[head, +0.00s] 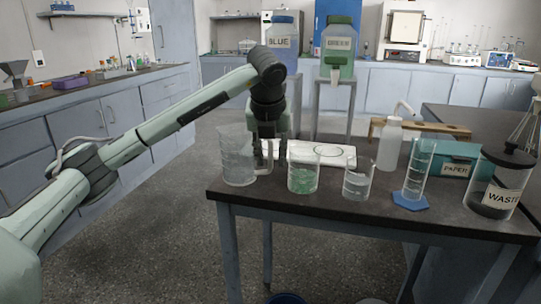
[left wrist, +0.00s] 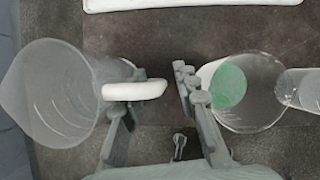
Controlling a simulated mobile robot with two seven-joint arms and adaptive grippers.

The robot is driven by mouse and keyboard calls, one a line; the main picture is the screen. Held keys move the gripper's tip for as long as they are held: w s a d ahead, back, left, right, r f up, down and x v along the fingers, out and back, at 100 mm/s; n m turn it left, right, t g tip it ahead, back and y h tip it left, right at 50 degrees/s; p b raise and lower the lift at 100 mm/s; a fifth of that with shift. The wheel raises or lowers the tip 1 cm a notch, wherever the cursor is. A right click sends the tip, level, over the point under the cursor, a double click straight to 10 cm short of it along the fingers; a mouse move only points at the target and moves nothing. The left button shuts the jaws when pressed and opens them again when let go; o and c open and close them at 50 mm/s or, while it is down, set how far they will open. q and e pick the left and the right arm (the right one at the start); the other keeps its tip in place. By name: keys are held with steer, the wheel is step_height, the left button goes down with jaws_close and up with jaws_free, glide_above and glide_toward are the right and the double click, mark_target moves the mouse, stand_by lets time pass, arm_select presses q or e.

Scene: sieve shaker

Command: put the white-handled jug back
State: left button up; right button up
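The clear jug (head: 236,165) stands upright at the left end of the dark-topped table (head: 330,205). It also shows at the left of the left wrist view (left wrist: 48,95). Its white handle (left wrist: 134,90) points right, toward a beaker with green contents (head: 303,175). My left gripper (head: 265,155) is down at the handle from above. In the left wrist view its fingers (left wrist: 152,100) are apart, with the handle between them. A gap shows between the handle's outer end and the right finger. The right finger is close to the green beaker (left wrist: 243,90). My right gripper is not in view.
A small beaker (head: 357,183), a blue-based measuring cylinder (head: 412,185), a wash bottle (head: 390,145), a teal paper box (head: 455,157) and a waste jar (head: 495,185) stand to the right. A white flat pad (head: 325,153) lies behind. Blue (head: 284,45) and green (head: 340,45) dispensers stand beyond.

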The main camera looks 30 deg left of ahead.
arm_select(q)
steer(key=shift+r, duration=0.1)
arm_select(e)
steer(key=shift+r, duration=0.1)
arm_select(q)
steer(key=shift+s+r, duration=0.1)
steer(key=shift+r, duration=0.15)
steer(key=p+v, duration=0.1)
steer(key=v, duration=1)
steer(key=shift+r, duration=0.15)
arm_select(e)
step_height(320, 180, down, 3)
steer(key=shift+a+r, duration=0.1)
steer(key=shift+r, duration=0.1)
arm_select(q)
steer(key=shift+s+d, duration=0.1)
steer(key=shift+s, duration=0.05)
